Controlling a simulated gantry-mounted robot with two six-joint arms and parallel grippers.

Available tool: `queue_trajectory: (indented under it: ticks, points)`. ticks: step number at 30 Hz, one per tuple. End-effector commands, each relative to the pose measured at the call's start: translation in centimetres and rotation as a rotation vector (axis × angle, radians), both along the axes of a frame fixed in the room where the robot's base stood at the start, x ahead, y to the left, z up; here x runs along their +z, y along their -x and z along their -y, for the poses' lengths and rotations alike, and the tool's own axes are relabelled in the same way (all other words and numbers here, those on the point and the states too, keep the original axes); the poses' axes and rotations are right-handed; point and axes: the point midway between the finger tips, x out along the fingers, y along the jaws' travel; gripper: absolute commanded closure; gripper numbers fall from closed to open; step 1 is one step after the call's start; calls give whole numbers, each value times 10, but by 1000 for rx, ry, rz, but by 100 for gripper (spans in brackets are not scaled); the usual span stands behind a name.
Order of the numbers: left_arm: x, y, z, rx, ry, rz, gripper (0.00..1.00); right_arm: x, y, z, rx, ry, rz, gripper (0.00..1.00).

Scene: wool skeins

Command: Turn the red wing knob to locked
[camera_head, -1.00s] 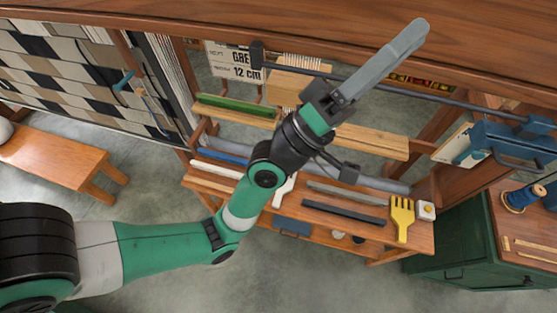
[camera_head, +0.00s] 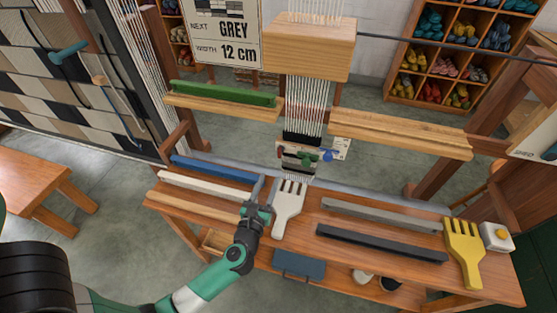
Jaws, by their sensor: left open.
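A small panel (camera_head: 297,165) sits at the foot of the white warp threads, with three coloured knobs on it. The red wing knob (camera_head: 281,150) is at its left, small and partly hard to make out. A green knob (camera_head: 306,158) is in the middle and a blue knob (camera_head: 330,155) at the right. My left gripper (camera_head: 264,184) is open and empty, below and left of the red knob and apart from it. It is beside the white comb's left edge. My right gripper is not in view.
The white comb (camera_head: 288,212) lies on the wooden bench, close to my left gripper. Blue (camera_head: 212,167) and white (camera_head: 204,185) bars lie to the left, grey (camera_head: 380,213) and dark bars to the right. A yellow comb (camera_head: 463,250) lies at the far right.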

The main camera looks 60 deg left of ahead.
Motion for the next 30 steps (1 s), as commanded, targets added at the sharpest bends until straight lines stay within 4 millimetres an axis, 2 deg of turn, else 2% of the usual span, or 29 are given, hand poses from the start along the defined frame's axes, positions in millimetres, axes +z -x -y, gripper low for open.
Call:
queue_trajectory:
  ticks: [5,12,16,21,27,28,30]
  points:
    - [1,-17,-21,4,-3,4,57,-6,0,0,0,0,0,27]
    - [0,-54,-61,2,-5,3,57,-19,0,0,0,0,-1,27]
    - [0,-68,-76,0,-4,3,57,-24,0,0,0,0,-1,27]
    - [1,-76,-84,-2,-5,0,57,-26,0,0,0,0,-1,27]
    - [2,-76,-84,-2,-5,0,57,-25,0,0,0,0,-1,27]
    - [2,-76,-84,-2,-5,0,59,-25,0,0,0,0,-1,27]
    - [2,-76,-84,-2,-5,0,72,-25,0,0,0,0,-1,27]
